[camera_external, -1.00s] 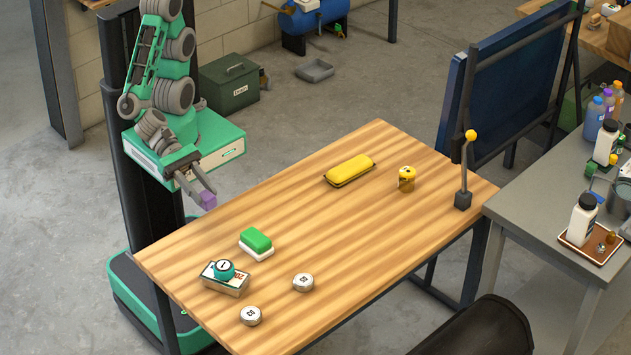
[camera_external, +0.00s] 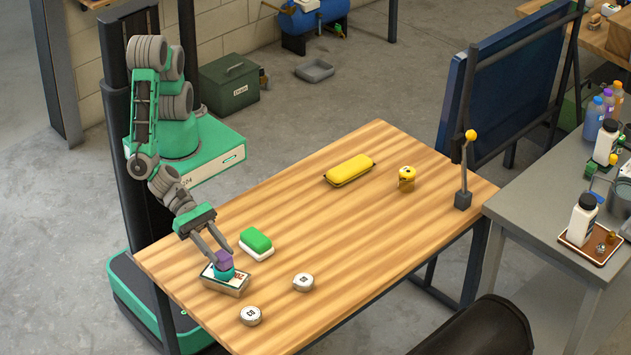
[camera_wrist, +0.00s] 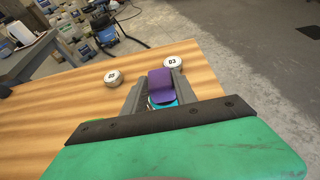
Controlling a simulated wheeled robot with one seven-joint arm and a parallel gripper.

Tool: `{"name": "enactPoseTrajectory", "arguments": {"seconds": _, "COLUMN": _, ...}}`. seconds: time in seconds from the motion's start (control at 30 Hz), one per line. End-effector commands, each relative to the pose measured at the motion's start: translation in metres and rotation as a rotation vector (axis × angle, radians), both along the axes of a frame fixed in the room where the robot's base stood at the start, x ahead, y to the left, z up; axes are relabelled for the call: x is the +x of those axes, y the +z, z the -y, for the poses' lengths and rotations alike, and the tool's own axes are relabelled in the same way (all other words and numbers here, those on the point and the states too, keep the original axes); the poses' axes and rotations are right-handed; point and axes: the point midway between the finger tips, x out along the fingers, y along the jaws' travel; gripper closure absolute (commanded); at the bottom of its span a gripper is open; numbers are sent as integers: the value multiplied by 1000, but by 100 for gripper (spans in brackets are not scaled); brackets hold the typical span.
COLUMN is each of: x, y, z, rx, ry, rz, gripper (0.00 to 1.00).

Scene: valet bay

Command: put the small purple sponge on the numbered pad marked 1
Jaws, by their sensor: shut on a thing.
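The small purple sponge (camera_external: 223,258) is held between the fingers of my gripper (camera_external: 221,260), which is shut on it. In the wrist view the sponge (camera_wrist: 160,84) shows between both fingers. Directly below it is the round teal pad (camera_external: 223,275), whose top carried a 1 in the earlier frame and is now mostly hidden by the sponge. The pad lies on a small printed box (camera_external: 232,288). I cannot tell whether the sponge touches the pad. A sliver of teal shows under the sponge in the wrist view.
A green and white sponge (camera_external: 257,242) lies close behind the box. Two white numbered pads (camera_external: 303,282) (camera_external: 251,316) lie in front. A yellow case (camera_external: 350,170), a yellow pot (camera_external: 406,178) and a lever (camera_external: 464,185) stand farther back. The table's middle is clear.

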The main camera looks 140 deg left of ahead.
Motion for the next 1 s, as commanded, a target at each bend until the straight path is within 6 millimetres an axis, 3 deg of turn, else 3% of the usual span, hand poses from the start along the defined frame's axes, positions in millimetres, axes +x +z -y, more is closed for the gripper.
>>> {"name": "enactPoseTrajectory", "arguments": {"seconds": 0.07, "x": 0, "y": -3, "z": 0, "rx": 1, "ry": 0, "rz": 0, "gripper": 100}}
{"name": "enactPoseTrajectory", "arguments": {"seconds": 0.1, "x": 0, "y": -4, "z": 0, "rx": 1, "ry": 0, "rz": 0, "gripper": 66}}
{"name": "enactPoseTrajectory", "arguments": {"seconds": 0.37, "x": 0, "y": -3, "z": 0, "rx": 1, "ry": 0, "rz": 0, "gripper": 45}}
{"name": "enactPoseTrajectory", "arguments": {"seconds": 0.67, "x": 0, "y": 3, "z": 0, "rx": 0, "ry": 0, "rz": 1, "gripper": 45}}
{"name": "enactPoseTrajectory", "arguments": {"seconds": 0.77, "x": -14, "y": 7, "z": 2, "rx": 1, "ry": -5, "rz": 0, "gripper": 45}}
{"name": "enactPoseTrajectory", "arguments": {"seconds": 1.0, "x": -72, "y": 31, "z": 3, "rx": 2, "ry": -9, "rz": 0, "gripper": 45}}
